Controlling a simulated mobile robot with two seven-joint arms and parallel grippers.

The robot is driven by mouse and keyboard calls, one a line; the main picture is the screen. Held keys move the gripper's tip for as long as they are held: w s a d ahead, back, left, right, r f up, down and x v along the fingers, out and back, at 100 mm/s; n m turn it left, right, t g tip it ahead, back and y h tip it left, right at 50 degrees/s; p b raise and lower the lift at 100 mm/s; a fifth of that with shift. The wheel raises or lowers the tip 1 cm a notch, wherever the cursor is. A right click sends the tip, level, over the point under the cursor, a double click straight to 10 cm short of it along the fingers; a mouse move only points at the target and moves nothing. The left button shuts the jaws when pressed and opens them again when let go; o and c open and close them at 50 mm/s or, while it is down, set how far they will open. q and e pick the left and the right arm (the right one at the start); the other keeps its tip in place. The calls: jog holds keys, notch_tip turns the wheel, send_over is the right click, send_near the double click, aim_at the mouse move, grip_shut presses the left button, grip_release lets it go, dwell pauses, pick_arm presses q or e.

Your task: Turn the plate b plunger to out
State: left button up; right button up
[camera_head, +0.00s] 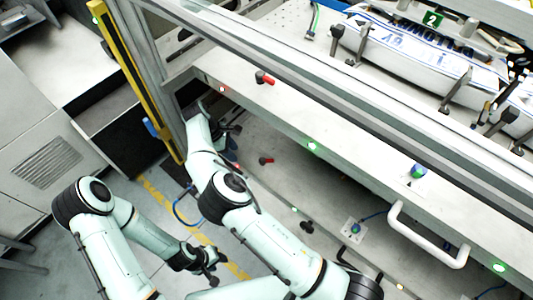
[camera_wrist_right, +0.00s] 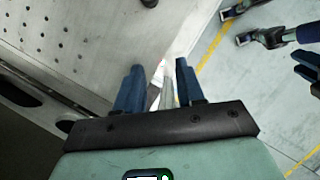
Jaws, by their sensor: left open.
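Two red plunger knobs show in the head view: an upper one (camera_head: 264,78) on the upper plate and a lower one (camera_head: 265,160) on the lower shelf. I cannot tell which belongs to plate b, or how either is turned. My right gripper (camera_head: 232,158) is at the left end of the lower shelf, left of the lower knob and partly hidden by its arm. In the right wrist view its blue fingers (camera_wrist_right: 159,86) stand apart, with a pale edge and a bit of red visible between them. My left gripper (camera_head: 212,267) is open and empty above the floor.
A white handle (camera_head: 428,238) juts from the machine front. A green-and-blue button (camera_head: 418,171) sits on the upper ledge. A yellow post (camera_head: 135,80) stands at the left of the machine. White clamped parts (camera_head: 425,55) lie at the upper right.

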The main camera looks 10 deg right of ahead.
send_near(270, 160)
notch_tip(270, 160, down, 2)
jog(key=shift+d+f, duration=0.15)
jog(key=shift+f, duration=0.05)
jog(key=x, duration=0.4)
jog(key=shift+d+r, duration=0.15)
jog(key=shift+d, duration=0.1)
jog(key=shift+d+f, duration=0.2)
jog(key=shift+f, duration=0.45)
grip_shut()
